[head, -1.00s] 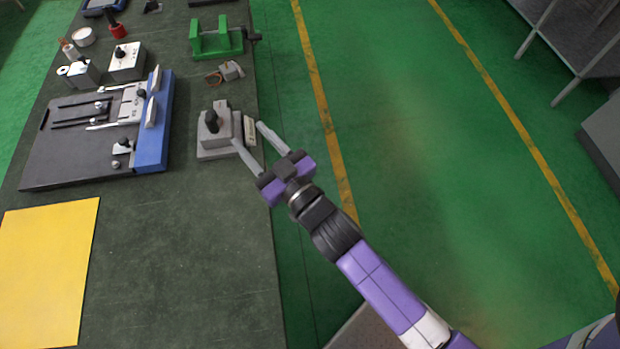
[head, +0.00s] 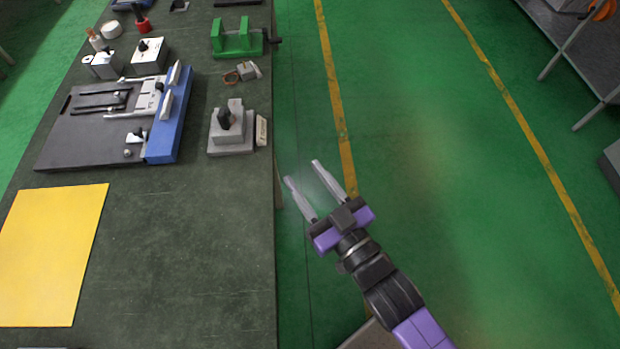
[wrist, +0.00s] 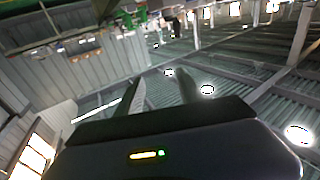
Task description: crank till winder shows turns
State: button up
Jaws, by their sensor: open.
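A grey stepped block (head: 232,140) with a black knob or handle (head: 224,118) stands near the bench's right edge in the head view. A pale plate (head: 261,130) is on its right side; any reading is too small to make out. A green fixture (head: 236,42) with a dark crank-like handle (head: 272,40) stands farther back on the same edge. I cannot tell for sure which is the winder. My gripper (head: 302,172) is open and empty, off the bench, to the lower right of the grey block. Its fingers also show in the wrist view (wrist: 160,85).
The dark bench (head: 190,230) holds a blue and black slide fixture (head: 85,140), a yellow sheet (head: 55,250), a grey switch box (head: 149,55) and small wired parts (head: 243,72). The green floor (head: 420,170) to the right is clear.

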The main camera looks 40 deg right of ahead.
dwell(0.3)
jog(key=g+b, duration=0.1)
jog(key=b, duration=0.2)
send_near(225, 123)
jog(key=f, duration=0.2)
jog(key=w+d+f, duration=0.1)
jog(key=shift+f, duration=0.2)
jog(key=shift+m+h, duration=0.6)
jog(key=shift+h, duration=0.3)
jog(key=w, duration=0.1)
jog(key=w+r, duration=0.1)
jog(key=w, duration=0.1)
jog(key=w+a+r, duration=0.1)
jog(key=w, duration=0.1)
jog(key=shift+r, duration=0.15)
jog(key=shift+w+r, duration=0.35)
jog(key=shift+w, duration=0.2)
jog(key=shift+w+d+p, duration=0.25)
jog(key=shift+w, duration=0.9)
jog(key=shift+w+d+p, duration=0.2)
jog(key=shift+w, duration=0.95)
jog(key=shift+w+d+p, duration=0.25)
jog(key=shift+w, duration=0.95)
jog(key=shift+f, duration=0.1)
grip_shut()
